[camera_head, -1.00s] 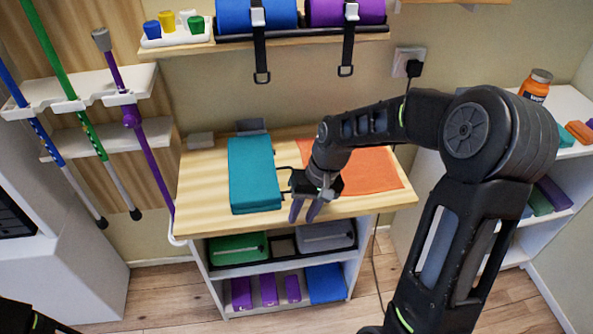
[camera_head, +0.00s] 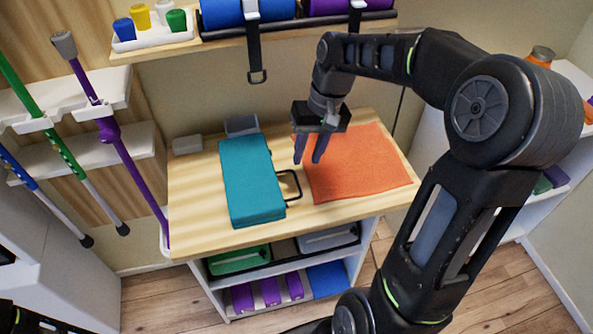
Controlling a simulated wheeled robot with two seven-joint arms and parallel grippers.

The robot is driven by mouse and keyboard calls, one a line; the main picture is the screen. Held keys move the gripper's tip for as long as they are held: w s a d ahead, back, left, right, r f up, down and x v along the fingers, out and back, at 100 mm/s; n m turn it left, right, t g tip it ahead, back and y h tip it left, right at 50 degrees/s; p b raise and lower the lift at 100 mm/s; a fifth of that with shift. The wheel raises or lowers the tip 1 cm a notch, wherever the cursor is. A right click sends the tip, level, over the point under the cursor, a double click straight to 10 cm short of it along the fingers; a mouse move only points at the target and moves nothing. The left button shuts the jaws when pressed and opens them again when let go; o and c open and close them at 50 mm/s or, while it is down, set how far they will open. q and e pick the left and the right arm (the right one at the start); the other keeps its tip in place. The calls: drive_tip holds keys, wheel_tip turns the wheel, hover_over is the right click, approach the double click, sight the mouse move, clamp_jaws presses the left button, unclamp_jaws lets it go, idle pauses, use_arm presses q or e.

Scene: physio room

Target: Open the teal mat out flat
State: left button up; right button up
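The teal mat (camera_head: 250,180) lies folded into a thick block on the left half of the wooden tabletop. A black handle loop (camera_head: 290,186) sticks out from its right side. My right gripper (camera_head: 309,161) is above the tabletop, to the right of the mat and over the left edge of the orange cloth. Its two purple-grey fingers point down and stand apart with nothing between them. It does not appear to touch the mat or the handle. Of my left arm only a dark part shows at the lower left corner; its gripper is out of view.
The flat orange cloth (camera_head: 365,170) covers the right of the tabletop (camera_head: 190,205). A strap (camera_head: 256,60) hangs from the shelf above. Walking sticks (camera_head: 120,150) lean at the left.

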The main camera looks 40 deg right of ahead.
sight(298, 183)
drive_tip(key=shift+x, duration=4)
drive_tip(key=shift+c, duration=0.4)
clamp_jaws()
